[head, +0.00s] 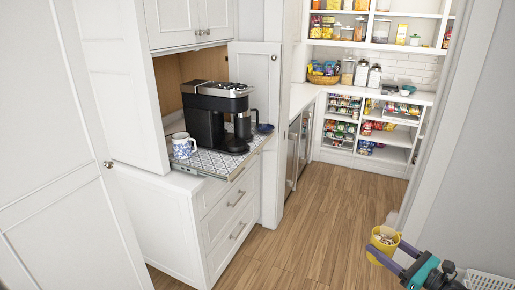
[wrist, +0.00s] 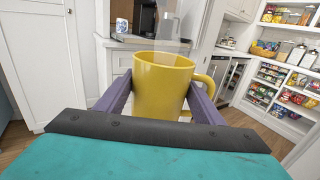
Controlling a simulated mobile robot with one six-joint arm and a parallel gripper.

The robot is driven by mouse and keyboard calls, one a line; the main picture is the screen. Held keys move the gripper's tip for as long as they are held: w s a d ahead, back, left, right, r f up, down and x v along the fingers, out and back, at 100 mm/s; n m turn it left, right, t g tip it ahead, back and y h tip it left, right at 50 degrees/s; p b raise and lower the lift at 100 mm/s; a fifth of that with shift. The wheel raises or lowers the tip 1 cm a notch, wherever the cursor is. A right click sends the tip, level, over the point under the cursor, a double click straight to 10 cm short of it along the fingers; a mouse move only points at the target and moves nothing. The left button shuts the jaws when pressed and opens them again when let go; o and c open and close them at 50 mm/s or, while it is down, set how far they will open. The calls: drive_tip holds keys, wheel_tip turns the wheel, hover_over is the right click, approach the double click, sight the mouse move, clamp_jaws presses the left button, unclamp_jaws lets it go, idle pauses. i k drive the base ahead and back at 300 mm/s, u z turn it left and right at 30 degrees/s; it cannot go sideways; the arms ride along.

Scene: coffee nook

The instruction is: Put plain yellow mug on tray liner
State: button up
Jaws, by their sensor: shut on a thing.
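The plain yellow mug (head: 374,237) is held in the air at the lower right of the head view, above the wood floor. In the wrist view the mug (wrist: 160,88) is upright, its handle to the right. My gripper (head: 388,249) is shut on it, with one purple finger on each side. The tray liner (head: 206,163) is the blue-and-white patterned sheet on the pulled-out shelf of the coffee cabinet, well left of my gripper. A black coffee maker (head: 218,116) stands on it and hides part of it.
A blue-and-white patterned mug (head: 183,147) stands at the liner's left side. A small dark blue object (head: 264,128) is right of the coffee maker. Cabinet doors stand beside the nook. Open wood floor (head: 300,225) lies between. A white basket (head: 488,281) is at the lower right.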

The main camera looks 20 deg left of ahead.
sight(230, 165)
drive_tip(key=z, duration=0.25)
drive_tip(key=k, duration=0.45)
drive_tip(key=u, duration=2.35)
drive_tip(key=i, duration=1)
drive_tip(key=u, duration=0.05)
